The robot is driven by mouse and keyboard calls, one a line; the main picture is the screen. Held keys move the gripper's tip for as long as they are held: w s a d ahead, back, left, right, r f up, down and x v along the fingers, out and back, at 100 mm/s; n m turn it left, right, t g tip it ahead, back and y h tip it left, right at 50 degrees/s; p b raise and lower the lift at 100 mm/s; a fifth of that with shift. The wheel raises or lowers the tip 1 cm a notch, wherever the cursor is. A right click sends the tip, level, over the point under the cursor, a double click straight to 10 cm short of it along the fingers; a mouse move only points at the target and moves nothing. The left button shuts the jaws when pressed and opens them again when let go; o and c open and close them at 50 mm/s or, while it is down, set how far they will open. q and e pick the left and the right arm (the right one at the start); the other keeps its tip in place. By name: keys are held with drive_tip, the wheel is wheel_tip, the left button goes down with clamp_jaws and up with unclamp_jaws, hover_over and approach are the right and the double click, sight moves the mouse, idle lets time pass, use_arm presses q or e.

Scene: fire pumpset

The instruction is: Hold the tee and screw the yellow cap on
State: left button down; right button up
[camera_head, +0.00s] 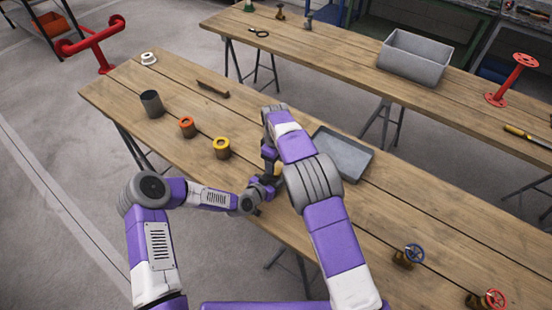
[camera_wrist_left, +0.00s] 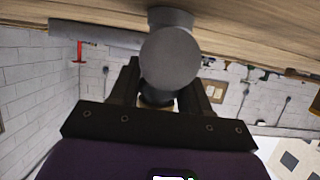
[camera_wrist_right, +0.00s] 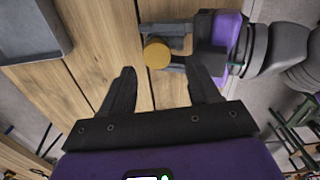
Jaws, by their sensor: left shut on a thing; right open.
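My left gripper (camera_head: 264,186) is shut on the grey tee (camera_wrist_left: 170,60), whose rounded body faces the camera in the left wrist view. In the right wrist view a flat ochre-yellow disc (camera_wrist_right: 157,54) shows at the left gripper's fingers; I cannot tell whether it is the tee's end or a cap on it. My right gripper (camera_wrist_right: 160,72) is open, with the disc between and beyond its fingertips; contact is unclear. In the head view my right arm hides most of this area. A yellow-ringed fitting (camera_head: 222,148) stands on the table to the left.
On the near table (camera_head: 430,215) stand an orange-ringed fitting (camera_head: 187,127), a dark grey cup (camera_head: 151,104), a white ring (camera_head: 148,58) and a brown bar (camera_head: 212,88). A grey tray (camera_head: 356,166) lies beside my right arm. Two valves with blue (camera_head: 413,254) and red handwheels (camera_head: 494,299) stand at right.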

sight(276, 171)
use_arm(q)
drive_tip(key=shift+r, duration=0.1)
use_arm(e)
drive_tip(key=n, duration=0.2)
drive_tip(key=r+n, duration=0.1)
drive_tip(key=n, duration=0.2)
drive_tip(key=shift+w, duration=0.1)
drive_tip(key=n, duration=0.3)
drive_tip(key=shift+r+n, duration=0.4)
drive_tip(key=n, duration=0.3)
drive_tip(key=shift+d+r+n, duration=0.1)
drive_tip(key=shift+r+n, duration=0.2)
drive_tip(key=shift+r, duration=0.1)
drive_tip(key=n, duration=0.2)
drive_tip(key=r+n, duration=0.1)
drive_tip(key=n, duration=0.1)
drive_tip(key=shift+w+n, duration=0.1)
drive_tip(key=shift+n, duration=0.2)
drive_tip(key=shift+f, duration=4.05)
